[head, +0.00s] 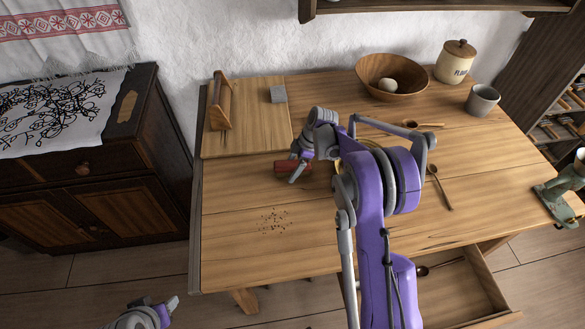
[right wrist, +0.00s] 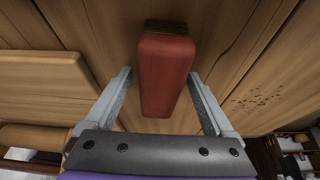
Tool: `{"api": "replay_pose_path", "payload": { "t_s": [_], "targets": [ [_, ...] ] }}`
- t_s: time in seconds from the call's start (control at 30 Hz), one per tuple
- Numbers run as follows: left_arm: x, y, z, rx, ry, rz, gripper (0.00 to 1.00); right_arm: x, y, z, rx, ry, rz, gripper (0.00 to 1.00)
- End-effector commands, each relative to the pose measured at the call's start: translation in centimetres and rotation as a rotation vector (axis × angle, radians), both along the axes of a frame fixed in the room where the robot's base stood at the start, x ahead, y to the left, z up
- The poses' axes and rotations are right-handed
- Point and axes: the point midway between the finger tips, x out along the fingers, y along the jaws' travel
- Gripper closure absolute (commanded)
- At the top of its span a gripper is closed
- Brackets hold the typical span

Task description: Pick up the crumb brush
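The crumb brush (head: 288,167) has a red body and lies on the wooden table (head: 230,255), left of the middle. In the right wrist view the red brush (right wrist: 165,70) lies between the two fingers of my right gripper (right wrist: 162,85), with a gap on each side and a brown edge at its far end. My right gripper (head: 300,165) is open at the brush and partly covers its right part in the head view. My left gripper (head: 168,306) is low at the left, away from the table; its opening does not show clearly.
Dark crumbs (head: 275,221) lie in front of the brush. A wooden board (head: 255,130) with a wooden holder (head: 220,102) and a grey block (head: 278,94) is behind it. A bowl (head: 410,90), flour jar (head: 455,62), cup (head: 482,100) and spoons (head: 440,188) stand or lie rightward.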

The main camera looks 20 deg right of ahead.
Motion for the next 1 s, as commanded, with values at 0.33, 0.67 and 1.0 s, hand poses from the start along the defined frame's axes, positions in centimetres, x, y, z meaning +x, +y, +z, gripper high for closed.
{"api": "replay_pose_path", "payload": {
  "t_s": [0.33,0.67,1.0],
  "targets": [
    [0.0,0.0,0.0,0.000,0.000,0.000,0.50,0.0,0.0,0.0,0.000,0.000,0.000,0.77],
    [0.0,0.0,0.0,0.000,0.000,0.000,0.50,0.0,0.0,0.0,0.000,0.000,0.000,1.00],
    [0.2,0.0,0.7,0.000,-0.003,0.000,0.50,0.0,0.0,4.4,0.000,0.000,0.000,1.00]
  ]
}}
